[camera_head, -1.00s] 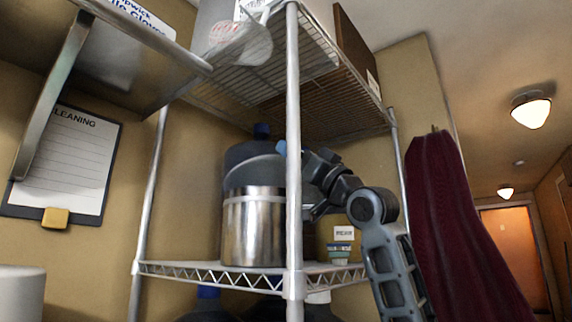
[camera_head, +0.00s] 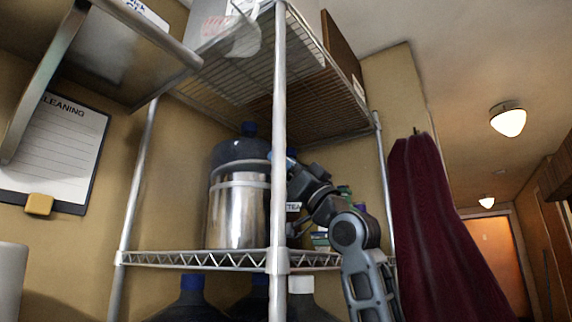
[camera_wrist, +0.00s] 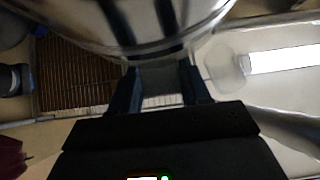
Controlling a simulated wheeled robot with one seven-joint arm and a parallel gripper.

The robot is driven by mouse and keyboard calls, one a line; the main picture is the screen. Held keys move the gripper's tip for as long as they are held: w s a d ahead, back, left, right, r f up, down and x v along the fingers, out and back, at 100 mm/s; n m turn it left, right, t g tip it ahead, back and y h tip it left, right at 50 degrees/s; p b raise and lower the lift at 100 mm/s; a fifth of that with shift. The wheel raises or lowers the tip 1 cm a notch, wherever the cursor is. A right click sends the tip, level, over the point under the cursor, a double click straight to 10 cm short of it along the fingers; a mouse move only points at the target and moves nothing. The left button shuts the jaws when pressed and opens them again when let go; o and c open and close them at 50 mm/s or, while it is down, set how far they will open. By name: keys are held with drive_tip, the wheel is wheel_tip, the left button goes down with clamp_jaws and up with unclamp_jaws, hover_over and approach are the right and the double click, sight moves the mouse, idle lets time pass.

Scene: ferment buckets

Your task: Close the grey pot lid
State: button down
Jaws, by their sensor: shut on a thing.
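The steel pot (camera_head: 235,215) stands upright on the wire shelf in the head view. Its grey lid (camera_head: 240,176) shows as a low band along the top of the pot, lying nearly level; whether it is fully seated I cannot tell. In the wrist view, shiny curved metal of the pot or lid fills the top. My gripper (camera_wrist: 160,88) has a finger on each side of a grey tab (camera_wrist: 160,74) at the edge of that metal and is shut on it. In the head view the gripper is mostly hidden behind the shelf post, at the pot's right side.
The front post (camera_head: 279,130) stands between the head camera and my gripper. A dark water bottle (camera_head: 240,150) is behind the pot. A tea box (camera_head: 293,207) and small containers (camera_head: 320,240) sit to the right. A wire shelf (camera_head: 300,100) is overhead. A red cloth (camera_head: 440,230) hangs at right.

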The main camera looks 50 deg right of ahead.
drive_tip(key=c, duration=0.6)
unclamp_jaws()
drive_tip(key=shift+f, duration=0.15)
drive_tip(key=shift+s+f, duration=0.25)
drive_tip(key=s+f, duration=0.1)
drive_tip(key=s, duration=1.2)
drive_tip(key=shift+s+d+f+b, duration=0.2)
drive_tip(key=shift+d+f+b, duration=0.05)
drive_tip(key=shift+f+b, duration=0.05)
drive_tip(key=shift+c, duration=0.2)
